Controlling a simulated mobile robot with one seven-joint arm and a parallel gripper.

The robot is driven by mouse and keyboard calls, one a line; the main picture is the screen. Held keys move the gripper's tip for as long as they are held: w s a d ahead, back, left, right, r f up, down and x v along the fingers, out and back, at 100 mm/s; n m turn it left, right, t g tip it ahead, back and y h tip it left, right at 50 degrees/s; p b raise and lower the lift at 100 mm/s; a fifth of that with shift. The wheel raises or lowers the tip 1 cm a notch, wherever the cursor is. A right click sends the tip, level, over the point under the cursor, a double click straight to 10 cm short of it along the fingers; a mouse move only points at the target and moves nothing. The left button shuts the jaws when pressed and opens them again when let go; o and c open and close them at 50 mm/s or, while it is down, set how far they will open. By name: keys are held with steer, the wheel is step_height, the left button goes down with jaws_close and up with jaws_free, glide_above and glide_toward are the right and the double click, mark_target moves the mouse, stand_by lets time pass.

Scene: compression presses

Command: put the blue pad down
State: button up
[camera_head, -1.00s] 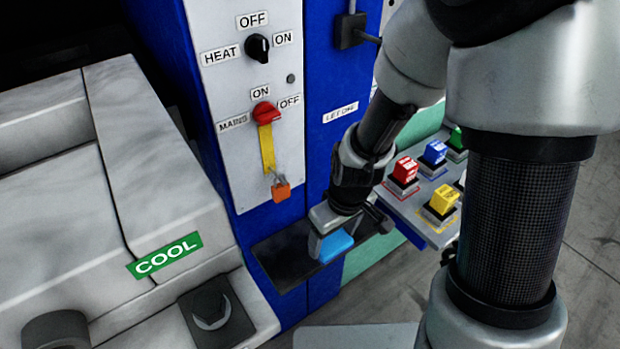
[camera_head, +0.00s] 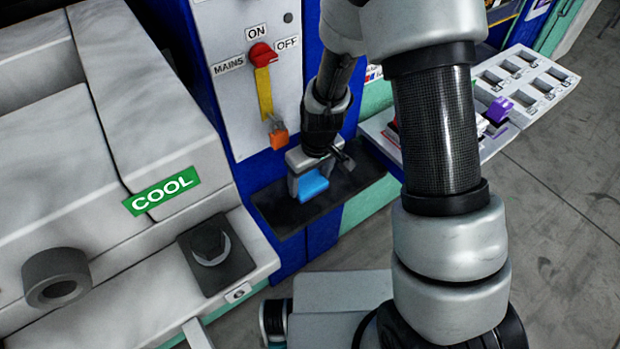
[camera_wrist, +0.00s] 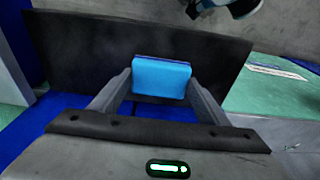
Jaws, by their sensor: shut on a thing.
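The blue pad (camera_head: 312,185) is between the fingers of my gripper (camera_head: 308,180), low over the black shelf (camera_head: 282,215) on the front of the blue cabinet. In the wrist view the blue pad (camera_wrist: 161,78) sits between the two fingertips, with the black shelf (camera_wrist: 80,50) behind it. My gripper is shut on the pad. I cannot tell whether the pad touches the shelf.
A panel with the red MAINS switch (camera_head: 262,55) and an orange padlock (camera_head: 279,137) is just above the shelf. The grey press marked COOL (camera_head: 160,192) stands at left. A tray with empty slots (camera_head: 520,85) is at right. Bare shelf shows beside the pad.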

steer(key=shift+f, duration=0.2)
steer(key=o, duration=1)
steer(key=shift+o, duration=0.2)
steer(key=shift+r, duration=0.1)
steer(key=shift+r, duration=0.65)
step_height(320, 180, up, 12)
steer(key=s+d+f+p, duration=0.1)
steer(key=s+p, duration=0.1)
step_height(320, 180, up, 15)
steer(key=m+t, duration=0.2)
steer(key=m, duration=0.1)
glide_above(315, 188)
steer(key=s+d, duration=0.5)
steer(key=d, duration=0.1)
steer(key=s+d+r+m+t+h, duration=0.1)
steer(key=s+d+r, duration=0.4)
steer(key=s, duration=0.5)
step_height(315, 188, up, 2)
steer(key=m+t, duration=0.1)
steer(key=m, duration=0.1)
steer(key=shift+d+r+m, duration=0.15)
steer(key=shift+d+m, duration=0.05)
steer(key=shift+m, duration=0.2)
